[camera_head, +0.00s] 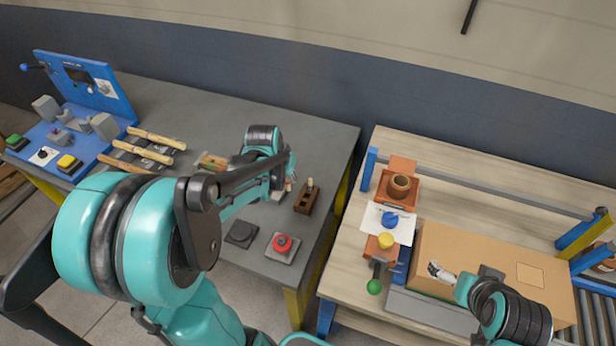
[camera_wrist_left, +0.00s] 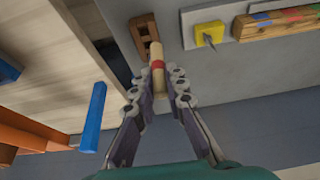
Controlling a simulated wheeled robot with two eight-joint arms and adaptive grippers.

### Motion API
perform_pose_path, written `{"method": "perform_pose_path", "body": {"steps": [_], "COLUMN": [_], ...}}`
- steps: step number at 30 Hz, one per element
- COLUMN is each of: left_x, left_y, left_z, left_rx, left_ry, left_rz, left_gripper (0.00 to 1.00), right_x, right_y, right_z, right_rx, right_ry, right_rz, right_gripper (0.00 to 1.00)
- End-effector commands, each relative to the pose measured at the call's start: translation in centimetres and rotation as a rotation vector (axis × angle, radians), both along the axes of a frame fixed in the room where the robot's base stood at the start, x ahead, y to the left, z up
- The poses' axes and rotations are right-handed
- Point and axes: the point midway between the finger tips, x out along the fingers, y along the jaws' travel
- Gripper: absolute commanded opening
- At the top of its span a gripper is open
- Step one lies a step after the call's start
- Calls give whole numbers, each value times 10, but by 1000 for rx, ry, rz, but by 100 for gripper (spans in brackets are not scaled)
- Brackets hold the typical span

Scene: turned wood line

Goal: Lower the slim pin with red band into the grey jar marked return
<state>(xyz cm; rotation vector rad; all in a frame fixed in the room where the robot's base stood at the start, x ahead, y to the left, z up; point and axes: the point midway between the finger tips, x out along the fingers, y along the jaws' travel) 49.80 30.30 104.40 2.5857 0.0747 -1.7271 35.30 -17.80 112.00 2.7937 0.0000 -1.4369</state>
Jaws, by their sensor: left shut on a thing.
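My left gripper (camera_wrist_left: 160,85) is shut on the slim pin with red band (camera_wrist_left: 157,62), seen in the left wrist view. The pin is pale wood, with the band between the fingertips. Beyond it in that view is a dark brown holed block (camera_wrist_left: 138,35). In the head view the left gripper (camera_head: 288,178) is just left of this block (camera_head: 305,201), where a pale peg end shows. I cannot make out a grey jar marked return in either view. My right gripper (camera_head: 440,271) is over the cardboard box; its jaw opening is unclear.
A red button (camera_head: 282,243) and dark pad (camera_head: 240,234) sit on the grey table (camera_head: 220,110). A gap separates the two tables.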

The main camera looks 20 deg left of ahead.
Motion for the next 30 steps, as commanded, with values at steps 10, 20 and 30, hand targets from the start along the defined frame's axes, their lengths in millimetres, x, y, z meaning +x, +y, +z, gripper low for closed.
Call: {"method": "perform_pose_path", "body": {"steps": [10,20,30], "left_x": [-28,-54,-80], "left_y": [69,133,199], "left_z": [13,18,17], "left_rx": [-2,-1,-1], "left_ry": [0,0,0], "left_rz": [7,5,5], "left_gripper": [1,1,1], "right_x": [0,0,0], "right_y": [0,0,0], "right_z": [8,9,3], "right_rx": [0,0,0], "right_ry": [0,0,0], "right_rz": [0,0,0], "right_gripper": [100,100,100]}}
